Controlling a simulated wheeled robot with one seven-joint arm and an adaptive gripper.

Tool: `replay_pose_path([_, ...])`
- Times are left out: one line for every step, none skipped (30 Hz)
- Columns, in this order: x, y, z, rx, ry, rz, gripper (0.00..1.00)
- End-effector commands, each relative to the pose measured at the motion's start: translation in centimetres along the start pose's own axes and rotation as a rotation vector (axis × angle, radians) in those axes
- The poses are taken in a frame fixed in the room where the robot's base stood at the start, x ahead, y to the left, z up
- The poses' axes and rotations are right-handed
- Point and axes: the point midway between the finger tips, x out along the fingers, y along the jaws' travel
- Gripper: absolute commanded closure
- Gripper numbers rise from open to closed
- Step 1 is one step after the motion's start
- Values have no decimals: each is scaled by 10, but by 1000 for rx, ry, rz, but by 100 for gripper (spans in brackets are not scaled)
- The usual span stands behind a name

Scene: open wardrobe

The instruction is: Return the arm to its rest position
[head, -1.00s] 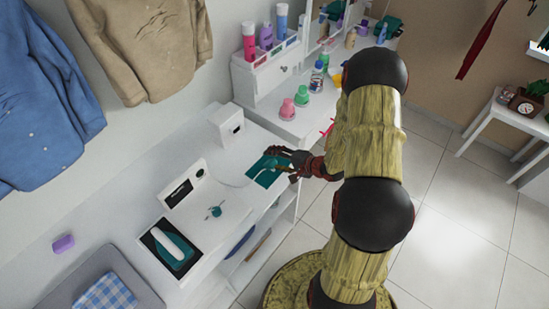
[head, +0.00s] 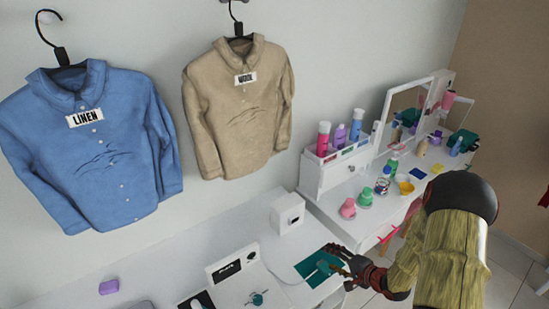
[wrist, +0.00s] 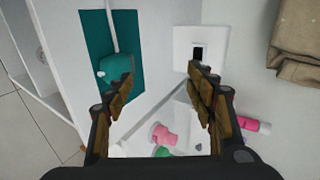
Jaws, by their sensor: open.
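My gripper (head: 349,271) is at the end of my arm, low at the right of the white counter (head: 180,262) in the head view. It is just above or beside a teal mat (head: 318,268); I cannot tell whether it touches it. In the wrist view the two fingers of my gripper (wrist: 160,95) are spread apart with nothing between them. The teal mat (wrist: 95,45) and a teal rounded piece (wrist: 116,68) on it lie at the left finger's side.
A white box (head: 288,213) stands on the counter. A white vanity (head: 350,182) with bottles and a mirror is behind my arm. A blue shirt (head: 95,150) labelled LINEN and a beige shirt (head: 240,115) hang on the wall. A purple block (head: 108,287) lies at left.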

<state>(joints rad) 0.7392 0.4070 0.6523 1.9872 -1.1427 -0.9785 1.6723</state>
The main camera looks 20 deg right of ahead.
Motion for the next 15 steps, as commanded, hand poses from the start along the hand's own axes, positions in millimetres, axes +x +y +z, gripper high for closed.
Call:
replay_pose_path([0,0,0,-6,0,0,45])
replay_pose_path([0,0,0,-16,0,0,45])
replay_pose_path([0,0,0,-37,0,2,45])
replay_pose_path([0,3,0,-61,1,12,45])
replay_pose_path([0,8,-1,-90,2,30,45])
replay_pose_path([-1,18,-3,-137,7,67,45])
replay_pose_path([-2,27,-6,-176,14,104,45])
replay_pose_path([-3,39,-10,-215,23,148,45])
replay_pose_path([-8,58,-12,-262,31,219,45])
replay_pose_path([-12,73,-14,-296,34,277,45])
replay_pose_path([-18,86,-17,-327,37,335,45])
replay_pose_path([-28,103,-22,-369,37,415,45])
replay_pose_path([-37,112,-26,-401,38,474,45])
replay_pose_path([-48,119,-31,-433,38,532,45])
replay_pose_path([-63,124,-37,-476,35,610,45])
